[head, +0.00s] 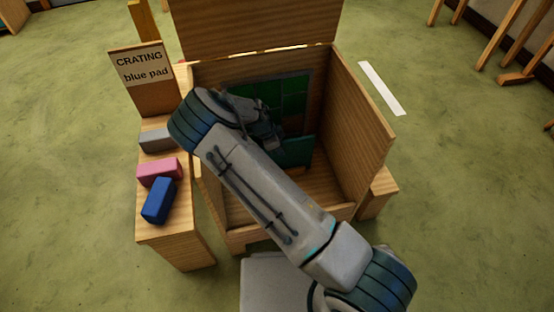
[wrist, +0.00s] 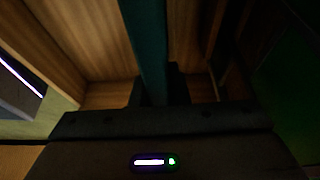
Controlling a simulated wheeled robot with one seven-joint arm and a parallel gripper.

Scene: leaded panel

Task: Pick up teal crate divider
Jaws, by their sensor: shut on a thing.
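The teal crate divider (head: 298,152) stands inside the wooden crate (head: 362,110), partly hidden behind my arm and gripper in the head view. In the wrist view the divider (wrist: 146,45) is a dark teal upright strip running between my fingers. My gripper (wrist: 158,92) is shut on it. In the head view my gripper (head: 268,135) is dark and reaches down into the crate, and its fingertips are hard to make out. I cannot tell whether the divider touches the crate floor.
A green leaded panel (head: 290,88) stands at the crate's back. Left of the crate, a wooden stand holds a grey block (head: 155,140), a pink block (head: 159,171) and a blue block (head: 158,200), below a sign (head: 141,65) reading "CRATING blue pad". The crate's walls surround my gripper.

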